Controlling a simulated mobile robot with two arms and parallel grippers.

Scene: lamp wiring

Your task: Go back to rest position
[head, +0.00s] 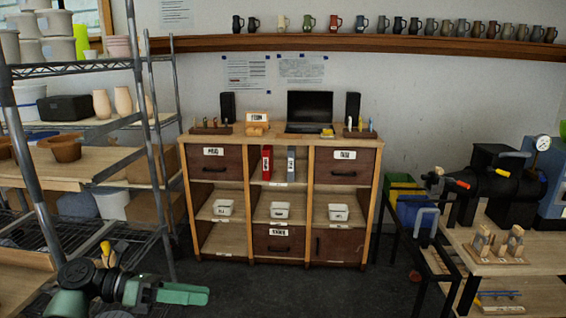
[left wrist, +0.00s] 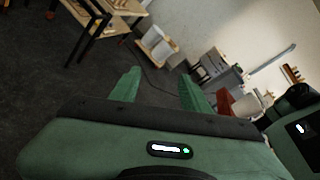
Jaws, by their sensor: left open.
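My left gripper (head: 205,295) is at the lower left of the head view, in front of the wire shelving. Its green fingers point right, over the dark floor. In the left wrist view its two fingers (left wrist: 158,80) stand apart with nothing between them, so it is open and empty. My right gripper is in neither view. No lamp or wiring part can be made out near the gripper.
A wooden cabinet (head: 308,148) with drawers and small white bins stands against the back wall. Metal shelving (head: 110,67) with pots is close on the left. A workbench (head: 480,262) with tools is on the right. The floor (head: 335,290) between them is clear.

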